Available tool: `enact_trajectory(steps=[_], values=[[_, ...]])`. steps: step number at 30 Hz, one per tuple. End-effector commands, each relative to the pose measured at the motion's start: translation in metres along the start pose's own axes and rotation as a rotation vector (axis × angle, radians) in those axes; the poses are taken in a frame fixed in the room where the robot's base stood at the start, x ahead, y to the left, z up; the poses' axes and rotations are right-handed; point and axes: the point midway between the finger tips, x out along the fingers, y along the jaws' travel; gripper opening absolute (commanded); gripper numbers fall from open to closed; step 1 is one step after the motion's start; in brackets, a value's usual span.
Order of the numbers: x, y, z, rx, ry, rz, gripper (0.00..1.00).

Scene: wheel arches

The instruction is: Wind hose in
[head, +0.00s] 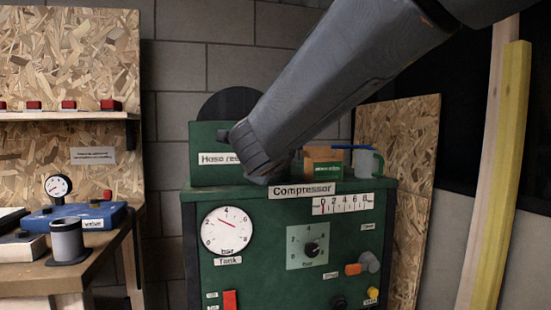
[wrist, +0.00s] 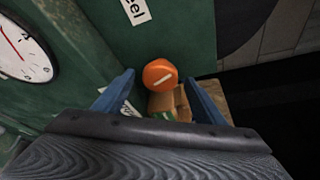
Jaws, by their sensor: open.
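The green hose reel box (head: 205,143), labelled "Hose re…", stands on top of the green compressor cabinet (head: 290,255) in the head view. A dark round disc (head: 225,104) rises behind it. My arm hides the box's right part and most of my gripper there. In the wrist view the reel's green face (wrist: 185,35) fills the top, with part of its label (wrist: 136,10). An orange round knob (wrist: 160,75) with a white line shows near and between the blue fingertips of my gripper (wrist: 160,92). The fingers are apart, with visible gaps on both sides of the knob.
A brown box (head: 322,165) with a green label and a grey mug (head: 368,163) stand right of the reel on the cabinet. The cabinet front carries gauges and knobs. A workbench (head: 75,270) is at left, yellow timber (head: 508,180) at right.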

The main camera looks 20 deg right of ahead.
Motion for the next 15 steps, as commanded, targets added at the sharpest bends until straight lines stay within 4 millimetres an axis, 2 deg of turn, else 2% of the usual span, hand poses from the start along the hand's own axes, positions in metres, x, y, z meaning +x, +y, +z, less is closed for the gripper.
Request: enact_trajectory(steps=[1,6,10,15], values=[[-0.01,-0.001,0.002,0.001,-0.004,0.001,0.64],[-0.035,-0.001,0.001,0.001,-0.003,0.0,0.64],[-0.046,0.0,0.0,0.0,-0.001,0.001,0.64],[-0.05,0.0,0.0,-0.001,0.0,0.001,0.64]])
